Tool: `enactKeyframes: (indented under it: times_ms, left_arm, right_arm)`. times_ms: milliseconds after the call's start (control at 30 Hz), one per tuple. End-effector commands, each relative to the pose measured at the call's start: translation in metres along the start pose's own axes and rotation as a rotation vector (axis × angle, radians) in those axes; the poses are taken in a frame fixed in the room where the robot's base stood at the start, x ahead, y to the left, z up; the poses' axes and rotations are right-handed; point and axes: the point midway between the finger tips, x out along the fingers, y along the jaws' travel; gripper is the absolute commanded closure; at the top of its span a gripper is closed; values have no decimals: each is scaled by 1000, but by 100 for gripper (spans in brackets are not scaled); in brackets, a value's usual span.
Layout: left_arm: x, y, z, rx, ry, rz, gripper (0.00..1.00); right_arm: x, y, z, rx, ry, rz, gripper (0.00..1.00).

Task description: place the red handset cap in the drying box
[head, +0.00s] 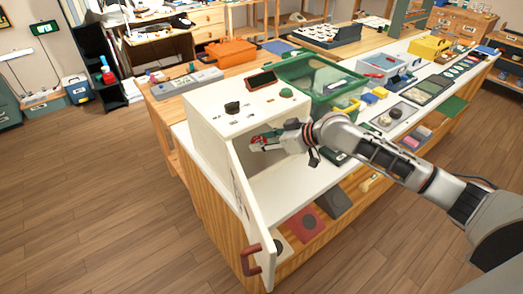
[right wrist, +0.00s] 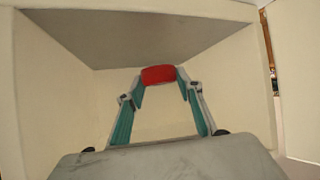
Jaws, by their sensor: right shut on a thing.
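The drying box (head: 205,108) is a white box with a black knob and a green button on top. Its door (head: 243,200) stands open toward the front, with a red-brown handle near the low end. My right gripper (head: 262,143) reaches in at the open front. In the right wrist view its teal-lined fingers (right wrist: 158,86) are shut on the red handset cap (right wrist: 158,74), with pale inner walls around them. The cap is held between the fingertips and appears clear of the walls; the floor contact cannot be told. My left gripper is out of view.
The white counter right of the box holds a green clear-lidded bin (head: 305,75), a blue-grey tray (head: 388,66) and small parts. An orange case (head: 230,51) stands behind. The wooden floor at left is open. The box walls are close around the gripper.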

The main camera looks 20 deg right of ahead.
Motion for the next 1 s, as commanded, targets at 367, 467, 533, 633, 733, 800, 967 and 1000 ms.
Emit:
enactKeyframes:
  times_ms: [367,467,533,633,733,800,967,1000]
  left_arm:
    - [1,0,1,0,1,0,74]
    - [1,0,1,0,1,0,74]
    - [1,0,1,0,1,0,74]
    - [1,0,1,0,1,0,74]
    - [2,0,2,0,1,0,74]
    - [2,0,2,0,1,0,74]
    - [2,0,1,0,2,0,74]
    - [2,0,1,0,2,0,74]
  right_arm:
    - [29,0,34,3,0,-1,83]
    - [29,0,35,2,-1,0,83]
    - [29,0,35,2,-1,0,83]
    - [29,0,35,2,-1,0,83]
    - [31,0,38,3,-1,0,83]
    - [30,0,37,2,-1,0,47]
    - [30,0,37,2,-1,0,47]
    - [30,0,37,2,-1,0,47]
